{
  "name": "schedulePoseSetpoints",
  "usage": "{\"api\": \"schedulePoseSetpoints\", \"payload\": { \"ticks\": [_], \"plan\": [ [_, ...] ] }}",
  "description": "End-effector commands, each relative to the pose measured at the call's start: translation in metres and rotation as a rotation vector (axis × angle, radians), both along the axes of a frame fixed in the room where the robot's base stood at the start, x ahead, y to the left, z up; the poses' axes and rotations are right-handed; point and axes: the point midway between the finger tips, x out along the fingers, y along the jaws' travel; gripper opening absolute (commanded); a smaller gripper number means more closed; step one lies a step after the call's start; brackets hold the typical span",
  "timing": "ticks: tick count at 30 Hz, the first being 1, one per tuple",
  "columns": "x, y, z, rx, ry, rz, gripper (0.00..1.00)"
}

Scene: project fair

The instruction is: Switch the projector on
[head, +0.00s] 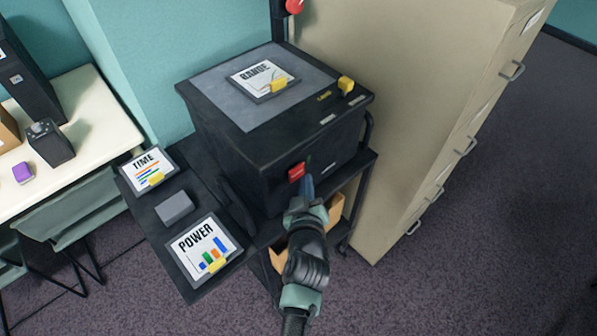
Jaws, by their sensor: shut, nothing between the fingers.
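The projector (255,135) is a black box with a grey top plate, standing on a black cart. A red switch (296,172) sits on its front face. My gripper (307,187) is shut and empty, with its tips just right of and slightly below the red switch. I cannot tell whether the tips touch the front face. A yellow knob (346,84) is on the top's right side. Whether the switch is lit is not clear.
A side shelf (190,283) at the left holds a "TIME" card (148,168), a grey block (174,208) and a "POWER" card (203,247). A beige filing cabinet (425,110) stands close on the right. A white desk (95,118) is at far left. The carpet (500,240) at right is clear.

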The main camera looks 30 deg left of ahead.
Motion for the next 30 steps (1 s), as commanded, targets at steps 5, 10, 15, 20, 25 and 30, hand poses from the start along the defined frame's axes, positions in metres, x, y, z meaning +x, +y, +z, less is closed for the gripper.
{"api": "schedulePoseSetpoints", "payload": {
  "ticks": [5, 10, 15, 20, 25, 30],
  "plan": [
    [0.0, 0.0, 0.0, 0.0, 0.0, 0.0, 0.0],
    [0.0001, -0.0001, 0.0, 0.0, 0.0, 0.0, 0.0],
    [0.0, 0.0001, 0.0001, 0.0, 0.0, 0.0, 0.0],
    [0.001, 0.0024, 0.0006, 0.0, -0.001, 0.001, 0.0],
    [0.0027, 0.0083, 0.0002, -0.001, 0.001, 0.002, 0.0],
    [0.003, 0.0088, -0.0003, -0.001, 0.0, 0.001, 0.0]
  ]
}}
